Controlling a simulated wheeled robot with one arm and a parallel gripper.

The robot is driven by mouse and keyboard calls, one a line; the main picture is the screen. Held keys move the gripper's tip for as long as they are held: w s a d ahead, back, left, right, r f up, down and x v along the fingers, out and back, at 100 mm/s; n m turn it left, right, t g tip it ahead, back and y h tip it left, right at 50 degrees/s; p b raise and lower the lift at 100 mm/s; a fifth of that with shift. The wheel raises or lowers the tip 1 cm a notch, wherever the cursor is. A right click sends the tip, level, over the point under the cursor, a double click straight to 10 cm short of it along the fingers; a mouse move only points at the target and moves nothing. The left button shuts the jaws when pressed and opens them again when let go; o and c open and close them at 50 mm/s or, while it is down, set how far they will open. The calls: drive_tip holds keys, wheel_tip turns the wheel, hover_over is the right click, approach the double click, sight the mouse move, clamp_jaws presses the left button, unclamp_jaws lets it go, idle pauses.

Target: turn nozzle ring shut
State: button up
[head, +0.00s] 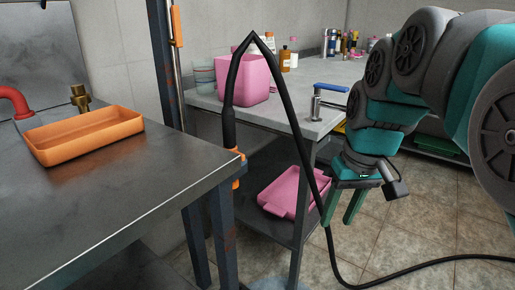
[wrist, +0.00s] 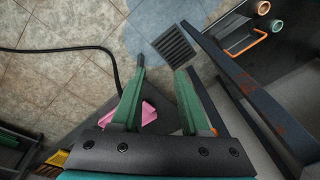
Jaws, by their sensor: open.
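The hose nozzle (head: 229,130) hangs upright, tip down, beside the corner of the near steel table. Its orange ring (head: 236,183) shows low on it, partly hidden by the table corner. The black hose (head: 290,125) rises from the nozzle to a sharp bend, then drops to the floor. My gripper (head: 337,218) is to the right of the nozzle, pointing down, apart from it. In the wrist view my gripper (wrist: 160,68) has its green fingers spread with nothing between them. I cannot make out the nozzle clearly in the wrist view.
An orange tray (head: 85,145) sits on the near table (head: 150,185). A pink bin (head: 243,82) and a blue-handled fixture (head: 330,88) stand on the far bench. A pink tray (head: 288,190) lies on its lower shelf. The wrist view shows a floor grate (wrist: 174,45) and table leg (wrist: 245,85).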

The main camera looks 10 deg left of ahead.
drive_tip(key=w+a+r+n+y, duration=0.1)
drive_tip(key=w+a+r+n, duration=0.2)
drive_tip(key=w+a+r, duration=0.4)
drive_tip(key=n+t+y+b, duration=0.1)
drive_tip(key=n, duration=0.3)
approach(243, 155)
drive_tip(key=shift+t+y, duration=0.3)
drive_tip(key=shift+x, duration=4.25)
clamp_jaws()
